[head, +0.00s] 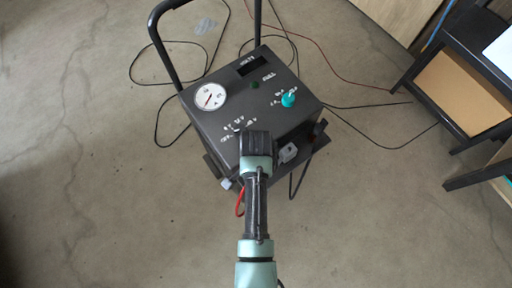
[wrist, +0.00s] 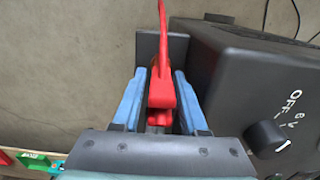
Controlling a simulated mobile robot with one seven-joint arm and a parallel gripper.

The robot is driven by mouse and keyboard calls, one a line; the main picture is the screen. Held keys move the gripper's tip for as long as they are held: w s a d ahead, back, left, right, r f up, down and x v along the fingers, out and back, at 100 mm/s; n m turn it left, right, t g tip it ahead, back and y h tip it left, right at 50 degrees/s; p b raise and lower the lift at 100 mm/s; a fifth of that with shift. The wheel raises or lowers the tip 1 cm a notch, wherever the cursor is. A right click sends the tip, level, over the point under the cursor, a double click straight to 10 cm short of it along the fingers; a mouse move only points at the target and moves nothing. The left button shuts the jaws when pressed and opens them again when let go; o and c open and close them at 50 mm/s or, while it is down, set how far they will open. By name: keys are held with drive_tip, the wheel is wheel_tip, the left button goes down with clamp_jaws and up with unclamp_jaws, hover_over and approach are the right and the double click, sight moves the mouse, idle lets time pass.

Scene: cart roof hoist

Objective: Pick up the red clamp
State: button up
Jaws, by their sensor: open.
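The red clamp (wrist: 162,90) is in the middle of the wrist view, with a red cable running up from it. It stands between the two blue fingers of my gripper (wrist: 158,95), which are open, one on each side of it. A gap shows beside the clamp, at least on the right. In the head view my arm covers the clamp and the fingertips; only a piece of red (head: 240,203) shows at the left of my wrist.
A dark cart (head: 225,108) with a dial, knobs and a tall handle stands just beyond my wrist. Its dark box (wrist: 250,70) is close on the right in the wrist view. Cables lie on the floor. A dark table frame (head: 450,95) stands at the right.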

drive_tip(key=shift+f, duration=0.6)
clamp_jaws()
idle(1.0)
